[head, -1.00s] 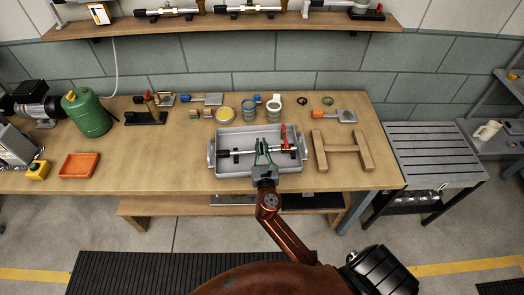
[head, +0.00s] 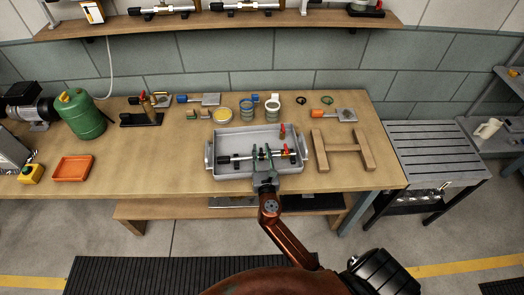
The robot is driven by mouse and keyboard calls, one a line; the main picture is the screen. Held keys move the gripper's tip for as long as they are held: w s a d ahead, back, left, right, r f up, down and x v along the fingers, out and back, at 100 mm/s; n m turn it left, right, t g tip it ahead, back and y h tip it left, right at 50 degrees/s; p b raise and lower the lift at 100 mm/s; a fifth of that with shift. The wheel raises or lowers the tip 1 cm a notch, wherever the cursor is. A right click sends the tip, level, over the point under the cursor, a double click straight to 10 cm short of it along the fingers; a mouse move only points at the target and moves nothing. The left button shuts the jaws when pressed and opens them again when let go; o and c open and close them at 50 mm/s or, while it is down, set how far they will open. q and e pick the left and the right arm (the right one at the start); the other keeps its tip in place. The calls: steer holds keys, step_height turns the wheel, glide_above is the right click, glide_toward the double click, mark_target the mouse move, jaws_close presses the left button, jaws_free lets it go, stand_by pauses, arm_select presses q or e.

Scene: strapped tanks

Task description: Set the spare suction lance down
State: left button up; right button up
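The suction lance (head: 240,157), a thin rod with black, silver and red parts, lies crosswise over the front half of the grey tray (head: 208,160). My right gripper (head: 263,153) reaches in from the front and has its fingers around the lance's middle. It appears shut on the lance, though the fingers partly hide the grip. I cannot tell whether the lance touches the tray floor. A small red-topped part (head: 282,131) stands at the tray's back right. My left gripper is not in view.
A wooden stand (head: 343,150) is close to the tray's right. Several cans, rings and small tools line the back, including a white-topped can (head: 273,106). An orange tray (head: 73,168) and a green tank (head: 80,115) are at the left. Bench space left of the grey tray is clear.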

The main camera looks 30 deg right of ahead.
steer(key=shift+r, duration=0.1)
steer(key=shift+s+a, duration=0.1)
steer(key=shift+s, duration=0.05)
steer(key=v, duration=1.1)
steer(key=shift+s+a+r+p, duration=0.1)
steer(key=shift+s+a+p, duration=0.1)
steer(key=shift+s+p, duration=0.15)
